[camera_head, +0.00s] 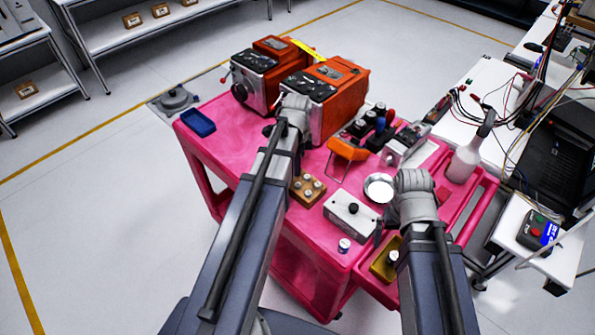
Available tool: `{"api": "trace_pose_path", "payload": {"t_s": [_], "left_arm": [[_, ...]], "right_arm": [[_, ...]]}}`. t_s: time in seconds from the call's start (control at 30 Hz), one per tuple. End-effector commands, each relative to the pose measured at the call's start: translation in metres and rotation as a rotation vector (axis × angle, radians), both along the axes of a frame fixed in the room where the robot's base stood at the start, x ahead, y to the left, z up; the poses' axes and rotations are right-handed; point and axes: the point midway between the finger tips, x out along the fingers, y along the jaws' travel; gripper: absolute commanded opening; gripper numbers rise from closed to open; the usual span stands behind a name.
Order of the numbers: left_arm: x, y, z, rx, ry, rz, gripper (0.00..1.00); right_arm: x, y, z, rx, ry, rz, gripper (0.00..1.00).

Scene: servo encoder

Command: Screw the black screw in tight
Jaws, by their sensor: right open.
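A white box (345,222) sits near the front of the pink cart. A small dark round piece on its top looks like the black screw (353,208); how far it is screwed in cannot be told. My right gripper (382,226) is just right of the white box, partly hidden by its own wrist, open and with nothing visible in it. My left gripper (270,131) is further back, in front of the orange machines and away from the screw. Its fingers are mostly hidden by my arm, so its opening cannot be told.
The pink cart (225,155) carries two orange machines (340,85), a blue tray (198,123), a wooden block with pegs (307,190), a silver dish (379,188) and a yellow bin (384,268). A spray bottle (466,160) stands at the right. The cart's left part is fairly clear.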

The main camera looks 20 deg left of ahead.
Motion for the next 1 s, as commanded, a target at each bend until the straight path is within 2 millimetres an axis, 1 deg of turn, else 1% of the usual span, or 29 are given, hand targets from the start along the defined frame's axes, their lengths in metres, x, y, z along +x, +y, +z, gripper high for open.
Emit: {"api": "trace_pose_path", "payload": {"t_s": [0.03, 0.1, 0.17, 0.33, 0.47, 0.9, 1.0], "left_arm": [[0.0, 0.0, 0.0, 0.0, 0.0, 0.0, 0.14], [0.0, 0.0, 0.0, 0.0, 0.0, 0.0, 0.06], [0.0, 0.0, 0.0, 0.0, 0.0, 0.0, 0.0], [0.0, 0.0, 0.001, 0.0, 0.0, 0.0, 0.0], [0.0, 0.0, 0.007, 0.0, 0.0, 0.0, 0.0], [0.0, 0.0, 0.048, 0.0, 0.0, 0.0, 0.0], [0.0, 0.0, 0.052, 0.0, 0.0, 0.0, 0.0]], "right_arm": [[0.0, 0.0, 0.0, 0.0, 0.0, 0.0, 1.0], [0.0, 0.0, 0.0, 0.0, 0.0, 0.0, 1.0], [0.0, 0.0, 0.0, 0.0, 0.0, 0.0, 1.0], [0.0, 0.0, 0.001, 0.0, 0.0, 0.0, 1.0], [0.0, 0.0, 0.007, 0.0, 0.0, 0.0, 1.0], [0.0, 0.0, 0.048, 0.0, 0.0, 0.0, 1.0], [0.0, 0.0, 0.052, 0.0, 0.0, 0.0, 1.0]]}}
